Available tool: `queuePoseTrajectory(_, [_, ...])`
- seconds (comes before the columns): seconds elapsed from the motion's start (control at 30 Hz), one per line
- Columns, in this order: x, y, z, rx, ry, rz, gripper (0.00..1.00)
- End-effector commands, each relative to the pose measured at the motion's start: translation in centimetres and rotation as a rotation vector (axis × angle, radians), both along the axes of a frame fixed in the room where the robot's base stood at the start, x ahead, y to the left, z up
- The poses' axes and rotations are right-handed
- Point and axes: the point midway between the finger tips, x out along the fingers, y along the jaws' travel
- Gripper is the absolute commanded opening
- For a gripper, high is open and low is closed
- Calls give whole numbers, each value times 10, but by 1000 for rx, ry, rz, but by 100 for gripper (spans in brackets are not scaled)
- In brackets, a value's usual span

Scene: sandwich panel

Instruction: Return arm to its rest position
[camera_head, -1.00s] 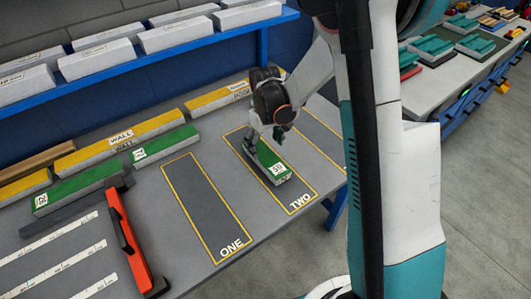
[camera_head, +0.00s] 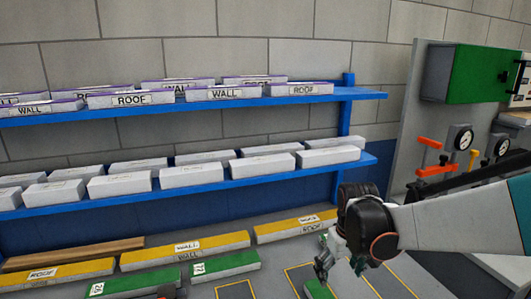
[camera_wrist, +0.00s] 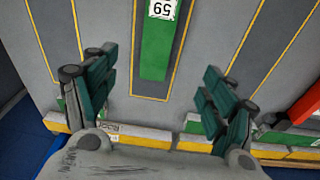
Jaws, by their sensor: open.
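My gripper (camera_head: 324,268) is at the lower right of the head view, pointing down over the bench. In the wrist view its two teal fingers stand wide apart with nothing held between them. A green block (camera_wrist: 157,55) with a white label reading 59 lies in a yellow-outlined bay, ahead of and between the fingers, apart from both. The same green block (camera_head: 318,291) shows just below the gripper at the bottom edge of the head view, mostly cut off. My arm reaches in from the right.
Yellow WALL and ROOF blocks (camera_head: 185,250) and green blocks (camera_head: 225,264) line the back of the bench. Above, blue shelves (camera_head: 230,184) hold several white blocks. A panel with gauges (camera_head: 463,138) and a green cabinet (camera_head: 470,72) stand at the right. A bare outlined bay (camera_wrist: 225,30) lies beside the block.

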Motion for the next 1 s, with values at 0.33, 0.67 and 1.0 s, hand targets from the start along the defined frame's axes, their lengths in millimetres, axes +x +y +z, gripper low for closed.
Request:
queuePoseTrajectory(0.33, [-65, 0, 63, 19, -162, -78, 77])
queuePoseTrajectory(0.67, [-129, 0, 91, 49, -313, -151, 77])
queuePoseTrajectory(1.0, [-180, -1, 93, 85, -448, -213, 77])
